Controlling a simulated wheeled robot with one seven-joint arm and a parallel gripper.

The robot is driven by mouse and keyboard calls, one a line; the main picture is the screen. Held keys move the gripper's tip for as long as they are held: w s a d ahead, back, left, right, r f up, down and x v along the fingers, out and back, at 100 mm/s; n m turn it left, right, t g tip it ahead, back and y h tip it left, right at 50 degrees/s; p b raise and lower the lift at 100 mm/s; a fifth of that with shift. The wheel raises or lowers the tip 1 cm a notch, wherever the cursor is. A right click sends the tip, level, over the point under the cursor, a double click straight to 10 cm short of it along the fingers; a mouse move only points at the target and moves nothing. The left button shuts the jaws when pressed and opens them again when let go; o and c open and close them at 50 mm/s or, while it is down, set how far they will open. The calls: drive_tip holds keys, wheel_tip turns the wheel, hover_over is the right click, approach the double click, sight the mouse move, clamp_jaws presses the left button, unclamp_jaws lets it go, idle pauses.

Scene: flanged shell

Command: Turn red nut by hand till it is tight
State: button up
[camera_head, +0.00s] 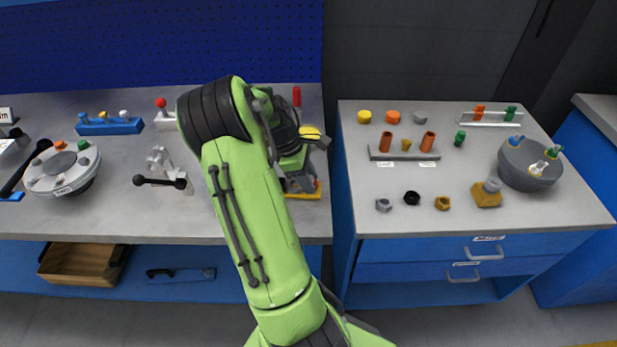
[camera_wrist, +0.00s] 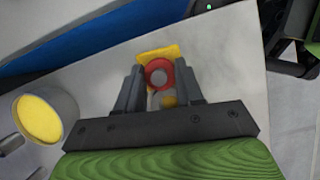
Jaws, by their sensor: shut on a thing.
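The red nut (camera_wrist: 151,67) shows in the wrist view as a ring around a grey round end, in front of a yellow block (camera_wrist: 158,53). My gripper (camera_wrist: 160,83) has one finger on each side of the nut and is shut on it. In the head view my gripper (camera_head: 301,183) is low over the bench's right end, by a yellow base (camera_head: 303,196). My arm and gripper hide most of the nut there. How tightly the nut sits cannot be told.
A grey cylinder with a yellow top (camera_wrist: 42,118) stands close to the left of my gripper. A red upright piece (camera_head: 297,96) stands behind my arm. A lever fixture (camera_head: 160,170) and a round flanged shell (camera_head: 62,171) are left. A second bench (camera_head: 470,215) holds several parts.

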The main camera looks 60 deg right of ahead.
drive_tip(key=o, duration=1.1)
drive_tip(key=shift+c, duration=0.2)
drive_tip(key=p+v, duration=0.5)
drive_tip(key=v, duration=1)
drive_tip(key=shift+w+r+p, duration=0.15)
drive_tip(key=shift+r+p, duration=0.2)
